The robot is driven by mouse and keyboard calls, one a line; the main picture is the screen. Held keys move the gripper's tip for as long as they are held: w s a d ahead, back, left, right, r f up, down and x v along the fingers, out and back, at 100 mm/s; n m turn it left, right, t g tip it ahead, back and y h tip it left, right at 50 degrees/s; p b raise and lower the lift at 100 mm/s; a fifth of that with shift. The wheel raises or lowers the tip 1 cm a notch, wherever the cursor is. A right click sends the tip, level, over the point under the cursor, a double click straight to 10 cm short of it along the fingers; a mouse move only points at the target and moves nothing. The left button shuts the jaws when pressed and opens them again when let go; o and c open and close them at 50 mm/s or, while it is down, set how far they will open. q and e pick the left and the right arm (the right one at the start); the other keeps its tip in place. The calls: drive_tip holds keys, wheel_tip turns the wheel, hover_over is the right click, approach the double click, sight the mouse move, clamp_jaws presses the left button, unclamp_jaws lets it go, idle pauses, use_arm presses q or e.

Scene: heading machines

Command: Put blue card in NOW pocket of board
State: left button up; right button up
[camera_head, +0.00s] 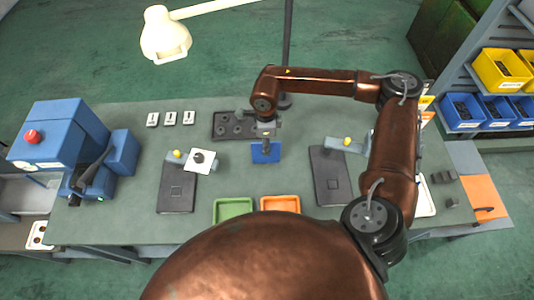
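The blue card (258,156) is at the middle of the workbench, below the dark tray. My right arm comes in from the right, and its gripper (267,146) points down over the middle of the card. The fingers overlap the card, but they are too small to show whether they are shut on it or whether it is lifted. Yellow and orange patches (426,103) show behind my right arm at the bench's right side. I cannot tell whether they belong to the board, and no NOW label is readable. My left gripper is not in view.
A dark tray with round parts (235,125) lies just behind the card. Dark plates (177,195) (330,176) lie to either side. Green (233,209) and orange (280,203) trays are in front. A blue machine (62,140) stands left; a lamp (165,40) hangs behind.

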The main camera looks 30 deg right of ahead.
drive_tip(key=p, duration=0.1)
hover_over(265, 162)
drive_tip(key=f, duration=0.6)
drive_tip(key=shift+w+d+f, duration=0.2)
drive_tip(key=shift+w+f, duration=0.05)
drive_tip(key=shift+f, duration=0.15)
drive_tip(key=shift+c, duration=0.5)
clamp_jaws()
